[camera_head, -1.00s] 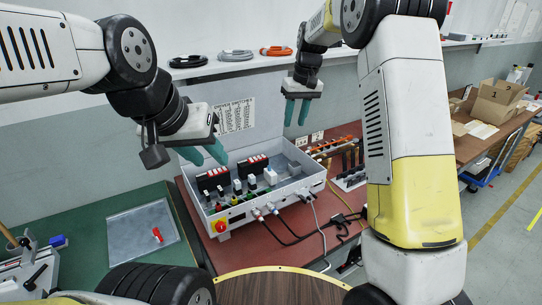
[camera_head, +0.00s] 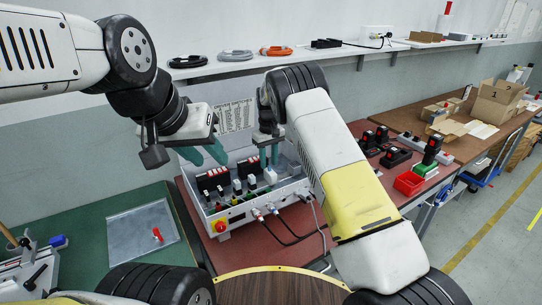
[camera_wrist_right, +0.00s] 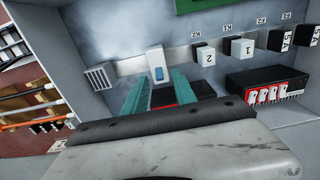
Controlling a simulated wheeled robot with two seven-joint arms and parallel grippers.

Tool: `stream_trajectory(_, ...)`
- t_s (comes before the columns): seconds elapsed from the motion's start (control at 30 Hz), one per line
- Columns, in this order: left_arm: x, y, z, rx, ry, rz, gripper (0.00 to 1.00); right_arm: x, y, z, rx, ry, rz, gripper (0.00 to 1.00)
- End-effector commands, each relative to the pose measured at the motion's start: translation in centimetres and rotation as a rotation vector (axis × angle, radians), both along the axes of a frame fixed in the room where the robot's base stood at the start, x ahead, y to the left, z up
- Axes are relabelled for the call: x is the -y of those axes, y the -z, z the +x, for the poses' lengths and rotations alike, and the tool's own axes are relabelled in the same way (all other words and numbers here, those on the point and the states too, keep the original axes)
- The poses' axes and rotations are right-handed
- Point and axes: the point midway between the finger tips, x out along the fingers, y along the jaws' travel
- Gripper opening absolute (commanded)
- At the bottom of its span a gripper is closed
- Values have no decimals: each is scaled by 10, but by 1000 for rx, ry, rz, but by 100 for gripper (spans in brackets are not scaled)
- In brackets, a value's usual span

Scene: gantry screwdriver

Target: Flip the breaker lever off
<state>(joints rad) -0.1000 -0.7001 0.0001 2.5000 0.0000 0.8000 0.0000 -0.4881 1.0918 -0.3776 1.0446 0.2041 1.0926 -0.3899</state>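The open grey control box (camera_head: 262,208) stands on the red-brown bench. My right gripper (camera_head: 269,158) reaches down into the box at this module. Its two green fingers (camera_wrist_right: 160,78) are open, one on each side of the lower part of the module; I cannot tell whether they touch it. My left gripper (camera_head: 209,158) is open and empty above the left part of the box.
Black blocks with red and white parts (camera_head: 212,180), white relays and the box walls are close by. A red knob (camera_head: 220,226) is on the front. Cables hang in front of the box. A red bin (camera_head: 408,183) stands farther right.

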Motion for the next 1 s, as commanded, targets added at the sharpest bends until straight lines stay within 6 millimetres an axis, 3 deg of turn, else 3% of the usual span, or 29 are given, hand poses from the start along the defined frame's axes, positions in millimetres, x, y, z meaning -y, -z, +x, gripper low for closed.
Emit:
stream_trajectory(0.13,0,0,0,0,0,0,36,0,11,-1,-2,0,-1,33)
stream_trajectory(0.4,0,0,0,0,0,0,36,0,13,0,-1,1,-1,33)
stream_trajectory(0.6,0,0,0,0,0,0,36,0,13,0,-1,1,-1,0)
stream_trajectory(1.0,0,0,0,0,0,0,36,3,12,-2,53,4,39,0)
